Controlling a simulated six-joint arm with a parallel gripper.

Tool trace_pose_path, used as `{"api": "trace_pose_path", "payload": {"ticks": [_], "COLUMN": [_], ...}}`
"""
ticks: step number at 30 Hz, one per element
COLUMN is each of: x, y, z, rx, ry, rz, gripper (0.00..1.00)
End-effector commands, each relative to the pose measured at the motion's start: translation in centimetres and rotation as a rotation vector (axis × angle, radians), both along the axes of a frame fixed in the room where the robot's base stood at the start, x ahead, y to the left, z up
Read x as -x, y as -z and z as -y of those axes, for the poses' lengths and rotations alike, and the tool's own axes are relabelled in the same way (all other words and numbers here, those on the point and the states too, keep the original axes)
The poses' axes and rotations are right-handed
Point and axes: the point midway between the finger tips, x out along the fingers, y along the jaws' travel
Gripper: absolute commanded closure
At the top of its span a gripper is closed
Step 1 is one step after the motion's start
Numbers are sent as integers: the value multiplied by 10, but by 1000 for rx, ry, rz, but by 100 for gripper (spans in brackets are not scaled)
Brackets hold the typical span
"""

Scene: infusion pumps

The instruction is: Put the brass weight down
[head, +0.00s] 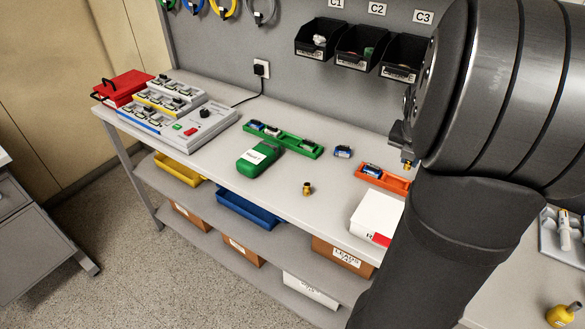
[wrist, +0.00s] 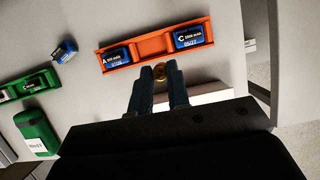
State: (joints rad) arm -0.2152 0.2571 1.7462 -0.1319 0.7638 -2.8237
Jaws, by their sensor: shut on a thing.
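My gripper (wrist: 160,80) is shut on the small brass weight (wrist: 160,72), which shows between the two fingertips in the wrist view. In the head view the gripper (head: 406,152) is partly hidden by my arm, and the brass weight (head: 407,166) hangs at its lower end. The weight appears above the bench, near the orange tray (wrist: 134,46); its exact height is hard to tell. A second small brass-coloured piece (head: 307,188) stands on the bench near the front edge.
The orange tray holds blue batteries. A loose blue battery (head: 343,151), a green tray (head: 299,147) and a green device (head: 252,161) are to its left. A white box (head: 374,214) stands at the front. Clear bench lies around the second brass piece.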

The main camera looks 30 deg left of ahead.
Motion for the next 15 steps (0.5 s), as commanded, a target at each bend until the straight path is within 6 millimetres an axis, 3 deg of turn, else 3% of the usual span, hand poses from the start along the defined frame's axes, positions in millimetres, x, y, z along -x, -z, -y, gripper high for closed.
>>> {"api": "trace_pose_path", "payload": {"ticks": [1, 9, 15], "x": [3, 31, 54], "y": [-1, -4, -6], "z": [-24, -131, -183], "rx": [0, -2, -1], "ry": [-53, -299, -427], "rz": [1, 2, 4], "gripper": [100, 100, 100]}}
